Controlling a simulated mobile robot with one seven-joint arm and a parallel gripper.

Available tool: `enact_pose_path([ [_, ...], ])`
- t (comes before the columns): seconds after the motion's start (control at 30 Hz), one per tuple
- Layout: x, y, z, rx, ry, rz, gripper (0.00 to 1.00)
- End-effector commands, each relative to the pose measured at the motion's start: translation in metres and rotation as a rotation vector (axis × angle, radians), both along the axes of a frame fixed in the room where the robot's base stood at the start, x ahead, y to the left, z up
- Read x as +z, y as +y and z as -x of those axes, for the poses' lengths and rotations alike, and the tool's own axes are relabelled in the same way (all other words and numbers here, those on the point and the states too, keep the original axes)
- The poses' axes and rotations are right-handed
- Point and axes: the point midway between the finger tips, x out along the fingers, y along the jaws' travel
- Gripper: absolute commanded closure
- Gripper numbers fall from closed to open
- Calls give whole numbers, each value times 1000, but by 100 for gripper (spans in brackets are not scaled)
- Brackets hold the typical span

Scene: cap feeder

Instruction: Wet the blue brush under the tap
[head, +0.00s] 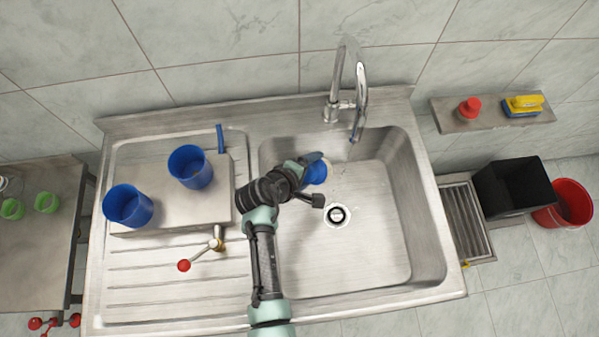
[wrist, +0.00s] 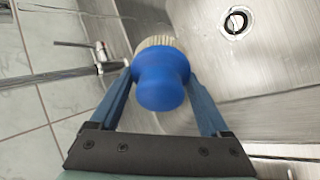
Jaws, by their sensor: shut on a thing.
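The blue brush (head: 316,174) is held over the left rear part of the sink basin (head: 375,250). In the wrist view the brush (wrist: 161,84) shows its rounded blue handle towards me and its pale bristles at the far end. My gripper (head: 310,160) is shut on it, with a blue finger on either side; the gripper shows in the wrist view (wrist: 160,95) too. The chrome tap (head: 361,85) stands at the sink's back edge, its spout end right of and behind the brush, apart from it. I cannot tell whether water runs.
Two blue cups (head: 190,167) (head: 128,206) stand on a raised block on the drainboard. A red-knobbed lever (head: 184,265) is in front. A wall shelf (head: 490,118) holds a red item and a yellow-blue sponge. The drain (head: 338,215) and right basin are clear.

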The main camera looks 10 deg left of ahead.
Motion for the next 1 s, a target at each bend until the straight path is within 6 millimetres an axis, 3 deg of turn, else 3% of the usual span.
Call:
enact_pose_path([
  [0.5,-9,-37,-29,-3,-1,1,64],
  [1.0,-10,-42,-33,-1,-1,1,64],
])
